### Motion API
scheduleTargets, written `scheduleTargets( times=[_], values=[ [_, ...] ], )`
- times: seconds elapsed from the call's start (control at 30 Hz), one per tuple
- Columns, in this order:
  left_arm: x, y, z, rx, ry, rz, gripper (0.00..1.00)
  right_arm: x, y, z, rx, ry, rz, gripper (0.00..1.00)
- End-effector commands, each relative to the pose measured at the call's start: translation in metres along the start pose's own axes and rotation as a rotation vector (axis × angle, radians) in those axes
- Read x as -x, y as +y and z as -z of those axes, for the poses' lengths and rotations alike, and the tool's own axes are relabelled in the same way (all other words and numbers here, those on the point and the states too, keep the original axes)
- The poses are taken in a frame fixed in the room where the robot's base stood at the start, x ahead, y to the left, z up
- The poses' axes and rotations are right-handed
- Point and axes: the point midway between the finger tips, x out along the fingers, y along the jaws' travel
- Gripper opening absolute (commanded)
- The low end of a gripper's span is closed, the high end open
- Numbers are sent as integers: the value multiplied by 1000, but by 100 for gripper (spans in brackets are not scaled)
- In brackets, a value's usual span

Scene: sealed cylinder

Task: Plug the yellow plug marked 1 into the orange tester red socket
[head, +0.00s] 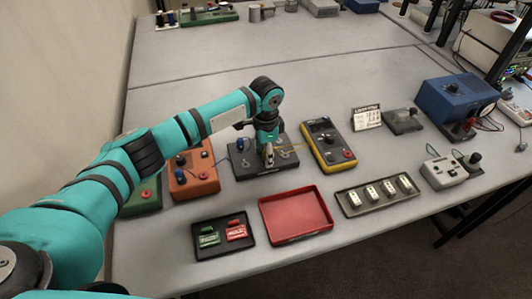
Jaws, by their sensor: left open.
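The orange tester (192,183) stands left of centre, with a dark knob and small coloured parts on its top. I cannot tell its red socket apart clearly at this size. A dark holder board (248,173) lies right of the tester. A thin yellow strand (289,149) shows at the board's right side, just right of my left gripper. The yellow plug itself and its mark 1 cannot be made out; the gripper may hide it. My left gripper (268,160) is open and points down over the middle of the board. My right gripper is not in view.
A red tray (297,213), a black tray (247,245) with green and red pieces, and a socket strip (348,205) lie in front. A yellow meter (324,162) stands right of the board, a green box (146,204) left of the tester. The table behind is mostly clear.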

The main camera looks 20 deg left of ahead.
Motion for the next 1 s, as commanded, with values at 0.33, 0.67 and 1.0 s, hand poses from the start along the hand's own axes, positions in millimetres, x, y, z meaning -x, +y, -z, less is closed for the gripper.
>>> scheduleTargets(
  times=[0.33, 0.67, 1.0],
  values=[
    [0, 0, 0, 0, 0, 0, 46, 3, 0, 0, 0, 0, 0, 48],
    [0, 0, 0, 0, 0, 1, 4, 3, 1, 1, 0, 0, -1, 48],
    [1, -1, 0, 0, 1, 2, 0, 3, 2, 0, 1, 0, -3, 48]
  ],
)
